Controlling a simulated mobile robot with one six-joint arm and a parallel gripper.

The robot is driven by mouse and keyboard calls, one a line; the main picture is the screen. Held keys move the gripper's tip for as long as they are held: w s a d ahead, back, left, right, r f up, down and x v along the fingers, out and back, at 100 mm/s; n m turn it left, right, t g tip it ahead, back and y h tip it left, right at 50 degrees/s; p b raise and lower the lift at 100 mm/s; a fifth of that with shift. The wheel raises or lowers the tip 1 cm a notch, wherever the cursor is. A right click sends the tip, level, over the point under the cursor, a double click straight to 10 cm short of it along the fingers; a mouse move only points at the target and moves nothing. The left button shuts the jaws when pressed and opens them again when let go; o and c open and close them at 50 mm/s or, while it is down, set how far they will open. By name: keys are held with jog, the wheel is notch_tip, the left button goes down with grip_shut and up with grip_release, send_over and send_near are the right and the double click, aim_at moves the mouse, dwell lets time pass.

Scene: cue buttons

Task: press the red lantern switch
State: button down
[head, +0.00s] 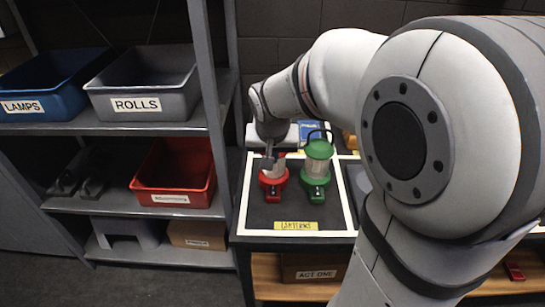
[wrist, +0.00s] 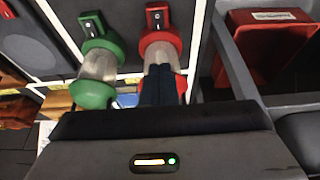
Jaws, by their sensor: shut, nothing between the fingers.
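The red lantern (head: 273,181) stands on the dark, white-edged mat, partly hidden behind my gripper in the head view. In the wrist view its red base (wrist: 172,40) carries a red block with a black rocker switch (wrist: 157,18). My gripper (head: 269,160) is shut and empty at the red lantern's upper part. In the wrist view the dark fingers (wrist: 160,70) overlap its clear body and red top, short of the switch. I cannot tell whether they touch it. The green lantern (head: 318,160) stands just right of it, and it also shows in the wrist view (wrist: 98,64).
A yellow label (head: 296,226) marks the mat's (head: 292,211) front edge. A shelf rack (head: 212,90) with a red bin (head: 176,180), a grey bin (head: 140,85) and a blue bin (head: 45,85) stands left. My arm hides much of the table's right side.

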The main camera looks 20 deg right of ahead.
jog(key=s+a+n+g+y, duration=0.1)
jog(key=s+n, duration=0.2)
jog(key=s, duration=1.4)
jog(key=shift+s+a+n+g, duration=0.15)
jog(key=shift+a+n+g, duration=0.15)
jog(key=shift+d+f, duration=0.1)
